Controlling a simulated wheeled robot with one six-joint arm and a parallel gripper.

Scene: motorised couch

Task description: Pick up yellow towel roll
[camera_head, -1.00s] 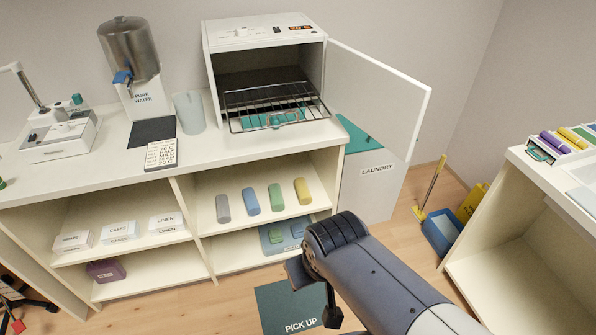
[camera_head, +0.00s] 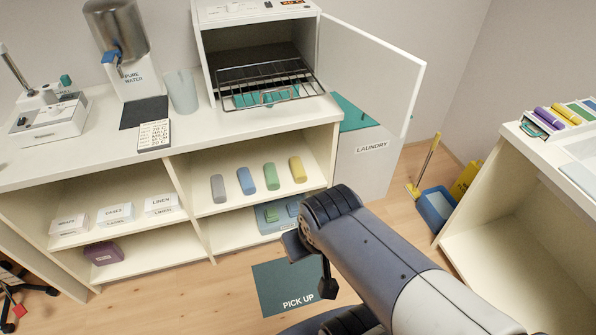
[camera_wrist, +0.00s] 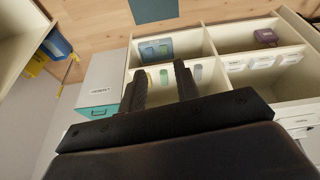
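The yellow towel roll (camera_head: 297,169) lies on the upper shelf of the cabinet's right half, at the right end of a row. To its left are a green roll (camera_head: 272,176), a blue roll (camera_head: 246,181) and a grey roll (camera_head: 218,188). In the wrist view my gripper (camera_wrist: 160,78) is open and empty, its two dark fingers apart and pointing toward the shelves. The green roll (camera_wrist: 163,78) shows between the fingers and the grey roll (camera_wrist: 197,72) right of them. The yellow roll is mostly hidden behind the left finger there. My gripper is apart from the rolls.
The cabinet (camera_head: 240,137) has a divider and shelf edges around the rolls. The oven door (camera_head: 372,75) hangs open above right. A laundry bin (camera_head: 365,160) stands right of the cabinet. A dark mat (camera_head: 285,285) lies on open floor. Another shelf unit (camera_head: 520,200) is at right.

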